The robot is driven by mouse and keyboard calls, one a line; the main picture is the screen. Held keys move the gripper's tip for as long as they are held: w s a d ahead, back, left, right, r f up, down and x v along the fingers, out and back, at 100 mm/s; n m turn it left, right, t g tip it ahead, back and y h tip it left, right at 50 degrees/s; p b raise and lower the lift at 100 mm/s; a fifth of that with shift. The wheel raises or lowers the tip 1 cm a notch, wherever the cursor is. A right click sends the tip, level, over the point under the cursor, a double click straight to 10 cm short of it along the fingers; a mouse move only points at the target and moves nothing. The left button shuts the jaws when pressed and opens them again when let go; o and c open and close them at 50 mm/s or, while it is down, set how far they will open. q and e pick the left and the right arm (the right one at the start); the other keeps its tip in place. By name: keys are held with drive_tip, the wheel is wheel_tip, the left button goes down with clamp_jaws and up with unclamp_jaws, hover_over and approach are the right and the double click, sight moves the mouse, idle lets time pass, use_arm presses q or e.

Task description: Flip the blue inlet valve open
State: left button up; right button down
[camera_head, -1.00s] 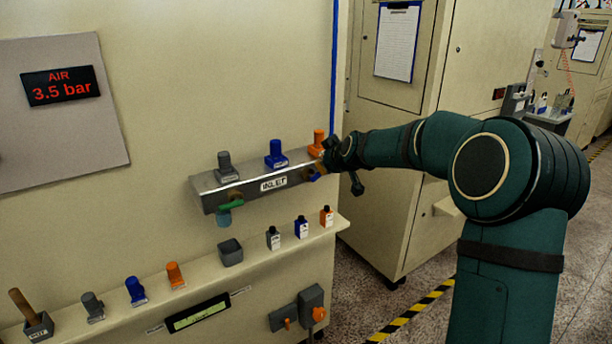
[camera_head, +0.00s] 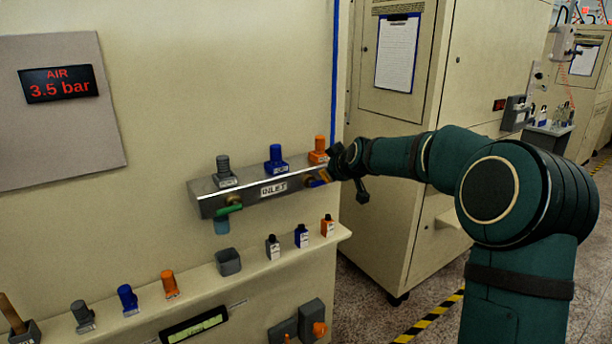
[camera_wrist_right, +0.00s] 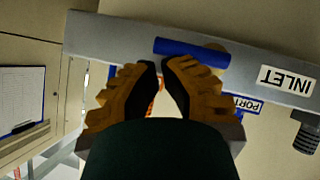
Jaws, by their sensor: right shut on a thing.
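The blue inlet valve lever (camera_head: 314,184) is at the right end of the grey manifold (camera_head: 245,195) labelled INLET, partly hidden by my right gripper (camera_head: 328,176). In the right wrist view, the blue lever (camera_wrist_right: 192,52) lies roughly along the manifold's length. The valve's brass body is mostly hidden behind the lever. A second valve with a green lever (camera_head: 229,210) is at the manifold's left end. My left gripper is not in view.
Grey, blue (camera_head: 276,158) and orange (camera_head: 318,151) fittings stand on top of the manifold. A ledge below (camera_head: 255,270) holds small bottles, a grey cup (camera_head: 228,262) and more fittings. A display (camera_head: 58,84) reads AIR 3.5 bar. A cabinet (camera_head: 400,130) stands behind my right arm.

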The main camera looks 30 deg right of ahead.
idle(0.4)
drive_tip(key=s+r+p, duration=0.2)
drive_tip(key=s+r, duration=0.7)
drive_tip(key=shift+d+r+p, duration=0.2)
drive_tip(key=shift+d+p, duration=0.15)
drive_tip(key=shift+d, duration=0.05)
